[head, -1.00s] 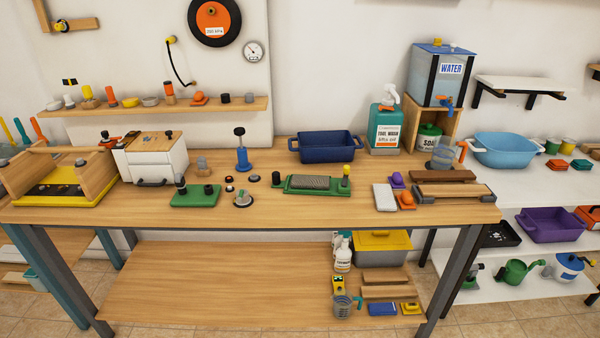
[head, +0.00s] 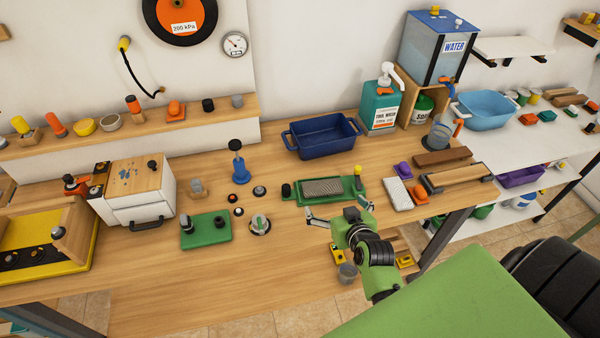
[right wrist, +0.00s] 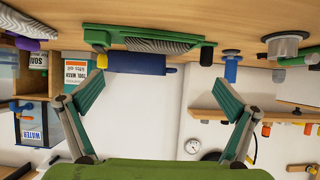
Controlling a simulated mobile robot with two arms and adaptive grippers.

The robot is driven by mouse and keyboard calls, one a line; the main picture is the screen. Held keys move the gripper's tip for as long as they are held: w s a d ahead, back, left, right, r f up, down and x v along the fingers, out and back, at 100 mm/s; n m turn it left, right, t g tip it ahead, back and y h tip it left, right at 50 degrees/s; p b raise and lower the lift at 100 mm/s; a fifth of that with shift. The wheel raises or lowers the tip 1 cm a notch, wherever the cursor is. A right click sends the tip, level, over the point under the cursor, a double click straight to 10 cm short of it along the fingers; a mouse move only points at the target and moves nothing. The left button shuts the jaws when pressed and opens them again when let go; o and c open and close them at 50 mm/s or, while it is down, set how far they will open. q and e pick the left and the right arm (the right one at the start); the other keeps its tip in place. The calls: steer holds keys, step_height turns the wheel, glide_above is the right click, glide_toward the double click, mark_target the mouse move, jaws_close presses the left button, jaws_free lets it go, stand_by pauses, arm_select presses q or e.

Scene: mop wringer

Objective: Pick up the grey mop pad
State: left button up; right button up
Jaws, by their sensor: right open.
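A pale grey, finely striped pad (head: 397,193), which looks like the mop pad, lies flat near the table's front right, beside a purple piece (head: 403,170) and an orange piece (head: 419,194). It also shows at the upper left edge in the right wrist view (right wrist: 18,27). A green base (head: 293,196) with a grey ribbed plate (head: 323,187) stands to its left. My right gripper (head: 336,208) is open and empty at the table's front edge, in front of the green base and left of the pad. My left gripper is out of view.
A dark blue tub (head: 321,137) stands behind the green base. A wooden block (head: 457,176) lies right of the pad. A green bottle (head: 380,106) and the water tank (head: 437,47) stand at the back.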

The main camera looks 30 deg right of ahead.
mark_target(323, 187)
steer(key=shift+w+d+f, duration=0.15)
steer(key=shift+w+d, duration=0.1)
steer(key=shift+w, duration=0.1)
steer(key=b+x, duration=0.2)
steer(key=x, duration=0.1)
steer(key=b+x, duration=0.1)
steer(key=shift+d+f, duration=0.3)
steer(key=shift+f, duration=0.2)
steer(key=shift+w+f+b, duration=0.2)
steer(key=shift+w+b, duration=0.15)
steer(key=shift+w, duration=0.2)
steer(key=shift+w+f+b, duration=0.2)
steer(key=shift+w+b, duration=0.1)
steer(key=shift+w, duration=0.2)
steer(key=shift+w+d+f+b, duration=0.25)
steer(key=shift+w+b, duration=0.2)
steer(key=shift+b, duration=0.3)
steer(key=b+x, duration=0.3)
steer(key=shift+w, duration=0.1)
steer(key=shift+w+d+f+b, duration=0.1)
steer(key=shift+w+f+b, duration=0.1)
steer(key=shift+w+b, duration=0.25)
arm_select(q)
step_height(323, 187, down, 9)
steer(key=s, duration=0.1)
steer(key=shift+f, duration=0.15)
arm_select(e)
steer(key=shift+r, duration=0.15)
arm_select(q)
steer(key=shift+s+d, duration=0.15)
